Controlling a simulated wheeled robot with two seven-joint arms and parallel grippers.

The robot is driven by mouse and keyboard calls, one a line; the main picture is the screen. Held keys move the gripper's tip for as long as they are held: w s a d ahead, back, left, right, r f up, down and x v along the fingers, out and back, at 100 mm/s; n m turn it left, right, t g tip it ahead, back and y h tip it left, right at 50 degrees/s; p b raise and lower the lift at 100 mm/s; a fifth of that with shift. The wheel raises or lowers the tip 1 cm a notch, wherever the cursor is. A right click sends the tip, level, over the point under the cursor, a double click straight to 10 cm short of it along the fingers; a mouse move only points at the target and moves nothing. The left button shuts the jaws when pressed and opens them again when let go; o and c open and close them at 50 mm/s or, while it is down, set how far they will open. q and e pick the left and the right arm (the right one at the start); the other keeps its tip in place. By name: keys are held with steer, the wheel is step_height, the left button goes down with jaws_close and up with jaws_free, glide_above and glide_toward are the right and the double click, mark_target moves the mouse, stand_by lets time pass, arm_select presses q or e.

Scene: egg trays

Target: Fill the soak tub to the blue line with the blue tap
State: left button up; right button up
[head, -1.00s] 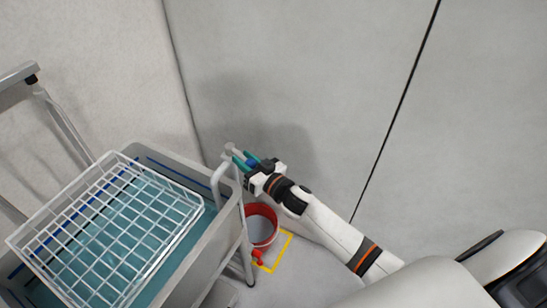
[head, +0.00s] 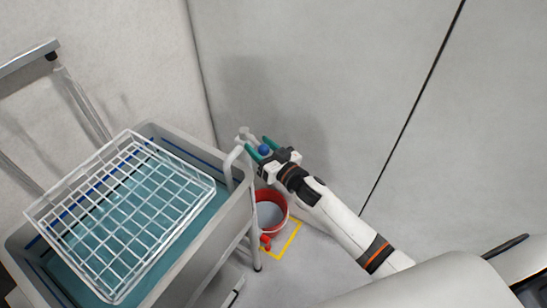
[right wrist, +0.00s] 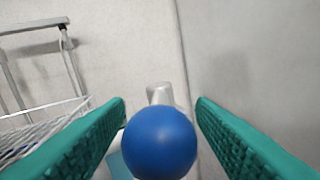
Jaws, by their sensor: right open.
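The soak tub (head: 218,232) is grey and stands at the lower left of the head view. Teal water (head: 212,207) lies in it, and a blue line (head: 180,149) runs along its inner wall above the water. The tap has a round blue knob (head: 263,149) and a pale arched spout (head: 231,158) over the tub's right end. The knob is large in the right wrist view (right wrist: 160,142). My right gripper (head: 261,146) is open, its teal fingers on either side of the knob with gaps showing. My left gripper is not in view.
A white wire basket (head: 117,296) sits over the tub and hides much of the water. A red bucket (head: 284,207) and a red tap or valve (head: 265,242) are low beside the tub, near a yellow floor outline (head: 291,238). Walls stand close behind.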

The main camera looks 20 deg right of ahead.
steer(key=b+v, duration=0.2)
steer(key=v, duration=0.9)
steer(key=shift+b, duration=0.3)
stand_by(5.0)
steer(key=b+x, duration=0.3)
steer(key=x, duration=0.9)
stand_by(0.3)
